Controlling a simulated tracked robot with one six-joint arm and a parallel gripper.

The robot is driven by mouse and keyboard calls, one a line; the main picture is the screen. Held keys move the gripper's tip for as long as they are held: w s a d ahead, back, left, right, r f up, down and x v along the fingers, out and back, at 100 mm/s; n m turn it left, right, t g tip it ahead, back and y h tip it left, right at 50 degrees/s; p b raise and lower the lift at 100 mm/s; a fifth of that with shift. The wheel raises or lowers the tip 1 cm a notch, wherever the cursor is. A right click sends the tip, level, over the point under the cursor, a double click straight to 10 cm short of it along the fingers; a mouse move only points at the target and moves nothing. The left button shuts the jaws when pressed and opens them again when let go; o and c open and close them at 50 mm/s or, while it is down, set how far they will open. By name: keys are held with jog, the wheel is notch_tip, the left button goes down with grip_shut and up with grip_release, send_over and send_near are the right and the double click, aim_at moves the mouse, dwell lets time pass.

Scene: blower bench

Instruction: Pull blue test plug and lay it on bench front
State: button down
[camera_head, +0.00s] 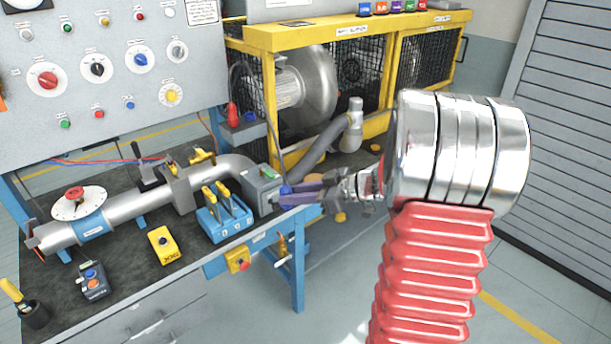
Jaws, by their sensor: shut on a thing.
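My gripper (295,191) reaches in from the right at the bench's right end, its jaws closed on a small blue piece that looks like the blue test plug (285,192). The plug is at the right face of a grey box (263,184) with a green label, where the grey pipe (232,166) ends. The fingers hide most of the plug, and I cannot tell whether it is still seated or just clear of the box. The dark bench top (130,285) has a bare front strip.
Blue yellow-handled levers (226,218), a yellow box (163,245), and a grey button box (93,280) stand along the bench. A yellow-handled tool in a dark cup (30,308) is at front left. A yellow-framed blower cage (330,40) stands behind.

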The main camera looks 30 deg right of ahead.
jog(key=a+f+n+g+y, duration=0.1)
jog(key=a+f, duration=0.4)
jog(key=f, duration=0.4)
jog(key=a+f+n+g+y, duration=0.1)
jog(key=a+f+n, duration=0.1)
jog(key=a+f, duration=0.4)
notch_tip(320, 180, down, 3)
jog(key=shift+w+f+g+y, duration=0.2)
jog(key=shift+w+g+y, duration=0.1)
jog(key=shift+y, duration=0.1)
jog(key=shift+a, duration=0.1)
